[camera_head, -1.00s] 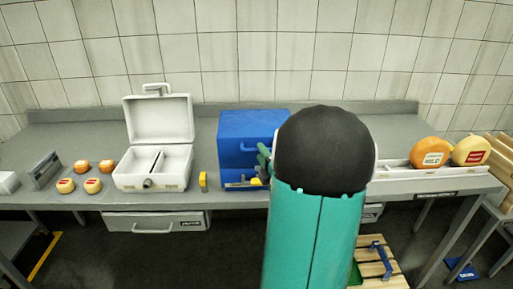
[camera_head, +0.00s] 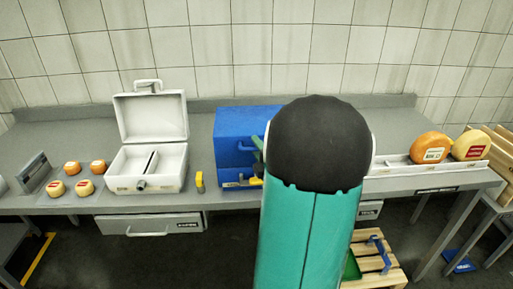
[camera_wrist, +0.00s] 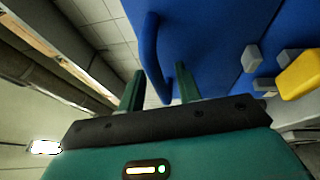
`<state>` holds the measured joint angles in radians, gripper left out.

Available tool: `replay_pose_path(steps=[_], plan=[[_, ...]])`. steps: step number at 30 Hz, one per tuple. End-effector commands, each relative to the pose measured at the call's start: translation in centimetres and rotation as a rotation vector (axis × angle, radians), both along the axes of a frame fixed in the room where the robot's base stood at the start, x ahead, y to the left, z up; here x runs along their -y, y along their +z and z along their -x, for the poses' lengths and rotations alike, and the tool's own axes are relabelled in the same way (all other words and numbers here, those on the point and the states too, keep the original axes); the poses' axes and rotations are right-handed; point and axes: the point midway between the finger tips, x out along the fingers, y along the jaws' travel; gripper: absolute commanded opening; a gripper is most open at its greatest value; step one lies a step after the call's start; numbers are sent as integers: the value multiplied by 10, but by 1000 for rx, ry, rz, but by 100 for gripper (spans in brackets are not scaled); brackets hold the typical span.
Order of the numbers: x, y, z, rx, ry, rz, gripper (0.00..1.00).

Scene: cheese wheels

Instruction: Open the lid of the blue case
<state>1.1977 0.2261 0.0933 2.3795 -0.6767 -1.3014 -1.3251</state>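The blue case (camera_head: 232,125) stands on the grey table, and its lid looks shut in the head view. My arm hides its right part. In the wrist view the case's blue front (camera_wrist: 205,35) fills the upper right, with a blue handle (camera_wrist: 151,45) standing out from it. My gripper (camera_wrist: 160,84) is open, with its fingers apart on either side of the handle's near end. Whether a finger touches the handle I cannot tell. A yellow latch part (camera_wrist: 302,75) sits at the right. In the head view only a finger of my gripper (camera_head: 258,148) shows beside the case front.
An open white case (camera_head: 147,165) and a small yellow object (camera_head: 199,182) stand left of the blue case. Small cheeses (camera_head: 72,168) lie farther left. Two larger cheeses (camera_head: 431,147) rest on a white tray at the right. A wooden pallet (camera_head: 385,275) is below.

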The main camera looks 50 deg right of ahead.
Motion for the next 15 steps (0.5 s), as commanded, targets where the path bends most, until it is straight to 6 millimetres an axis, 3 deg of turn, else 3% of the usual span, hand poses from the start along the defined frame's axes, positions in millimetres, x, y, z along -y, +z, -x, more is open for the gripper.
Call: replay_pose_path(steps=[3, 8, 15], plan=[[0, 0, 1, 0, 0, 0, 32], [0, 0, 0, 0, 0, 0, 0], [0, 1, -1, 0, 0, 0, 0]])
